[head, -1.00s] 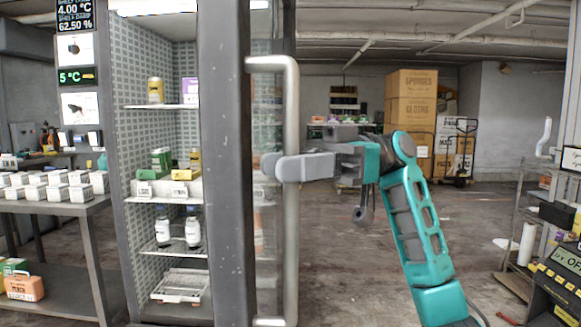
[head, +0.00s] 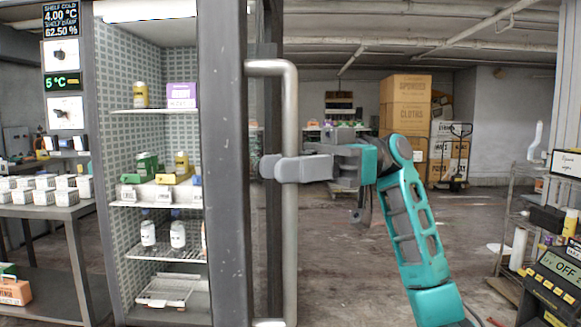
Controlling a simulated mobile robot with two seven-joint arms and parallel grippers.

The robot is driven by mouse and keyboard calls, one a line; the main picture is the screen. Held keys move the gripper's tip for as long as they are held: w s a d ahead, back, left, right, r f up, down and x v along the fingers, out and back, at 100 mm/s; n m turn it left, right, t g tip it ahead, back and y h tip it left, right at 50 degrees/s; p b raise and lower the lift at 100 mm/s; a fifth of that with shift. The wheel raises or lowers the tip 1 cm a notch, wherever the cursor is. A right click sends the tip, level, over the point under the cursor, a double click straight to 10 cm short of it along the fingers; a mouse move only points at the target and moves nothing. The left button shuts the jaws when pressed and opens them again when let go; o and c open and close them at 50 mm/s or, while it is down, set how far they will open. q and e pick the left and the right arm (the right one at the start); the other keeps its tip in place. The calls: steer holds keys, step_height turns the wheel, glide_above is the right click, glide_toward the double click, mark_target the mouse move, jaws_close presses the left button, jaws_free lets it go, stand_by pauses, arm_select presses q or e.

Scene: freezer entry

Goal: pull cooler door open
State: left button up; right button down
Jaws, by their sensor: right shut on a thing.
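The cooler door (head: 228,180) is a grey frame seen nearly edge-on, swung partly open. Its long metal handle (head: 290,230) runs upright along the door's right side. My right gripper (head: 277,168) is shut on the handle at about mid-height, with its grey fingers around the bar. The teal right arm reaches in from the lower right. The cooler (head: 120,150) stands to the left of the door, and its lit inside shows through the opening. My left gripper is not in view.
Cooler shelves hold bottles and boxes, including a yellow can (head: 140,95). A side table (head: 60,212) with small white boxes stands at left. Stacked cartons (head: 405,105) are at the back. A rack (head: 515,225) stands at right. The middle floor is clear.

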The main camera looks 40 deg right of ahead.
steer(key=c, duration=1.1)
jaws_free()
steer(key=shift+o, duration=0.2)
steer(key=d, duration=1.3)
steer(key=shift+s, duration=0.3)
